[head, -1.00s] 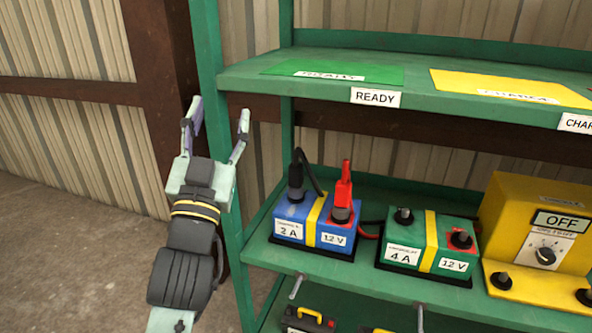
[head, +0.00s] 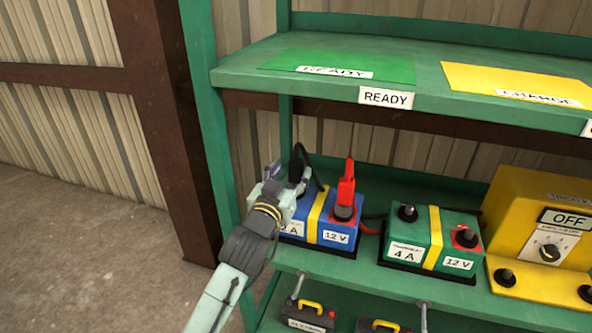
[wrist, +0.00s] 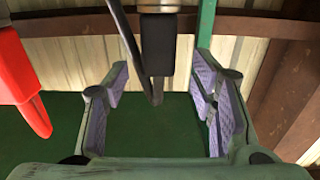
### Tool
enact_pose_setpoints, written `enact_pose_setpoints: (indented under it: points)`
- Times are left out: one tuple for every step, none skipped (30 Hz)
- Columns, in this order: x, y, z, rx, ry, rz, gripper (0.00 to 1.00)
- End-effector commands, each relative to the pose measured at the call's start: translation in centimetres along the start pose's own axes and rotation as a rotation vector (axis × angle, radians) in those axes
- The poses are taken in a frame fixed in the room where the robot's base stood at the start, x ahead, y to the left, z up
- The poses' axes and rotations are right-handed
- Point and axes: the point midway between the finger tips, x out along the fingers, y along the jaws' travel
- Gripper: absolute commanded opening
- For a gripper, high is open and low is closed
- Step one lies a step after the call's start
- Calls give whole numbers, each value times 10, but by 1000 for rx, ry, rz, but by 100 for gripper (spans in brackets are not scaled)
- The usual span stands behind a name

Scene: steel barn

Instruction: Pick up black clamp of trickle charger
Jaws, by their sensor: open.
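The black clamp (head: 298,158) stands upright on the left post of the blue battery (head: 318,222), partly hidden by my gripper in the head view. In the wrist view the black clamp (wrist: 158,45) shows at the top middle, its lower end reaching in line with the gap between my fingers. My gripper (head: 288,176) is open, its fingers spread to either side of the clamp and not visibly touching it; it shows in the wrist view too (wrist: 160,85). The yellow trickle charger (head: 545,235) with its dial at OFF stands at the right of the shelf.
The red clamp (head: 346,190) stands on the battery's other post, close to my gripper's left in the wrist view (wrist: 22,75). A green battery (head: 436,240) stands to the right. A green post (head: 210,120) rises at left, and the upper shelf (head: 330,70) hangs above.

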Motion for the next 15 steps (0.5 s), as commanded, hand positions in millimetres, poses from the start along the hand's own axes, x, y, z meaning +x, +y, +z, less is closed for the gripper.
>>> enact_pose_setpoints:
  points:
    - [9,1,-5,-1,-3,3,52]
    - [14,2,-6,-1,-3,2,52]
    - [20,2,-5,-1,-3,4,52]
    - [25,2,-4,1,-3,3,52]
    - [29,2,-3,0,-3,3,52]
    - [33,2,-3,-1,-2,4,52]
    - [36,2,-2,-1,-2,3,52]
    - [38,2,-2,0,-2,2,52]
    - [40,2,-1,0,-1,2,52]
    - [41,2,-1,0,-1,2,52]
    - [41,2,0,0,0,2,52]
    - [41,2,0,0,0,2,52]
    - [41,2,0,0,0,2,52]
    - [41,2,0,0,0,2,52]
    - [41,2,0,0,0,2,52]
